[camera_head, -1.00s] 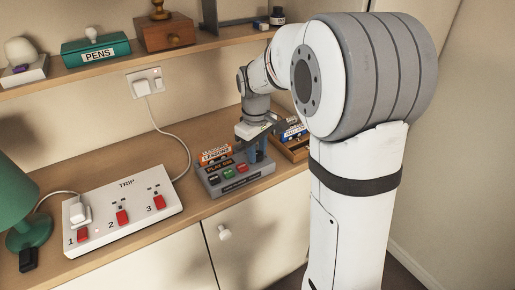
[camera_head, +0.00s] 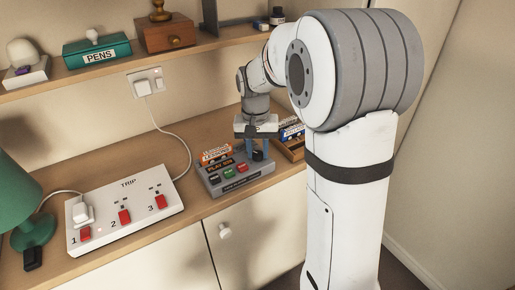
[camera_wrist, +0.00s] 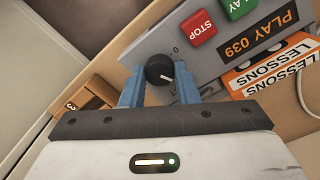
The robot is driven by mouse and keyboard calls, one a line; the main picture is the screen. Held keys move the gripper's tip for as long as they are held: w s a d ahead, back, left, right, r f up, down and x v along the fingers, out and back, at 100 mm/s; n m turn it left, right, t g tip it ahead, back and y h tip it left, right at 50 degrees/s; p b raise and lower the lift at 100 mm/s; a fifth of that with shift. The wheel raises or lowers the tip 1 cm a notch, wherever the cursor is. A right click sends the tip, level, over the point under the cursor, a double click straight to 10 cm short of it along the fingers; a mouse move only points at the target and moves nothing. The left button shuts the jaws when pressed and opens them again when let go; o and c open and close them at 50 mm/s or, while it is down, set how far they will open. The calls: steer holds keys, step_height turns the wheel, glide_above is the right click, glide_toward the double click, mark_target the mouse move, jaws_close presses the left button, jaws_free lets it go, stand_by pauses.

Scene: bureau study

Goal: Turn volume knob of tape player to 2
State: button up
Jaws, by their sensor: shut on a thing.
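The tape player (camera_head: 238,182) is a grey box on the desk with coloured buttons and an orange "PLAY 039" display, also seen in the wrist view (camera_wrist: 205,62). Its volume knob (camera_wrist: 157,71) is round and black, with a white pointer line aimed to the lower right in the wrist view. A "0" mark shows beside the knob; the other scale marks are too small or hidden to read. My gripper (camera_wrist: 160,82) has its blue fingers on either side of the knob, shut on it. In the head view my gripper (camera_head: 258,150) points down at the player's right end.
Orange "LESSONS" cassettes (camera_wrist: 275,70) lie behind the player. A wooden tray (camera_head: 291,151) with cassettes stands close on the right. A white switched power strip (camera_head: 125,210) labelled "TRIP" and a green lamp (camera_head: 25,200) are to the left. A shelf (camera_head: 110,68) runs above.

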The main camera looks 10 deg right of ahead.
mark_target(256, 153)
steer(key=shift+m, duration=0.6)
steer(key=o, duration=1)
step_height(256, 153, up, 8)
steer(key=shift+a+f, duration=0.1)
steer(key=shift+a, duration=0.05)
